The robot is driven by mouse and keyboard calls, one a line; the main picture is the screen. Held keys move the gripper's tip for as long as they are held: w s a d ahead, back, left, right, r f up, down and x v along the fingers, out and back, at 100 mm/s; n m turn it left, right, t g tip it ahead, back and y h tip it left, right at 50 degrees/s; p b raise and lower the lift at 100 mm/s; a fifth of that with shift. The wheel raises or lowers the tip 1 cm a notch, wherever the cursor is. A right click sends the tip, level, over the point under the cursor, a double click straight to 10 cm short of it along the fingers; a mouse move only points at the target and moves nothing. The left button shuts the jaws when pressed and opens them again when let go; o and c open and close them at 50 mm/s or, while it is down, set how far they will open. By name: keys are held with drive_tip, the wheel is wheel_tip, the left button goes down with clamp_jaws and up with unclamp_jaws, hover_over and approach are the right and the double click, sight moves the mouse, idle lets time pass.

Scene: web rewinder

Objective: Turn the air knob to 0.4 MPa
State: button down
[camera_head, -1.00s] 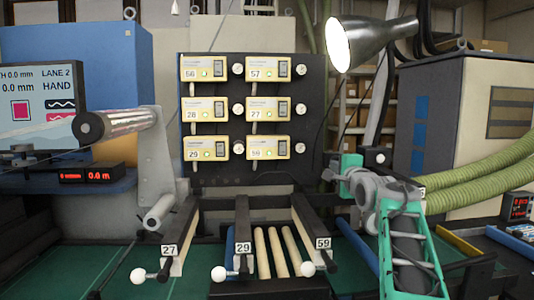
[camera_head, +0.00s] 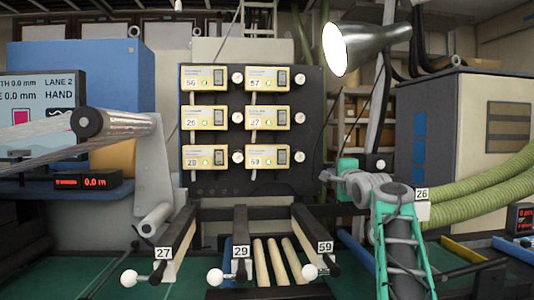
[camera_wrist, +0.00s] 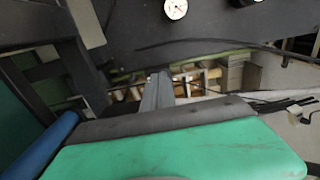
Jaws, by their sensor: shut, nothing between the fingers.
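A dark panel (camera_head: 226,91) in the head view carries yellow boxed units in two columns, each with a small white round knob or dial (camera_head: 300,156) at its right. Which one is the air knob, and its pressure reading, cannot be made out. My arm's end is right of the panel's lower right corner in the head view; the fingertips are not clear there. In the wrist view my gripper (camera_wrist: 160,76) is shut and empty, its grey fingers apart from a white round dial (camera_wrist: 175,8) at the top edge. Another round part is cut off beside it.
Levers with white ball ends (camera_head: 215,277) and number tags project below the panel. A lamp (camera_head: 368,43) hangs at upper right. Green hoses (camera_head: 485,188) and a cabinet (camera_head: 468,130) stand right. A screen (camera_head: 40,112) and web roller (camera_head: 112,122) are left.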

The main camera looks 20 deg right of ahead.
drive_tip(key=p+x, duration=0.1)
drive_tip(key=x, duration=0.1)
drive_tip(key=shift+w+p, duration=0.3)
drive_tip(key=shift+p, duration=0.1)
drive_tip(key=shift+s+d+p, duration=0.1)
drive_tip(key=shift+d+p, duration=0.25)
drive_tip(key=shift+p, duration=0.2)
idle(0.4)
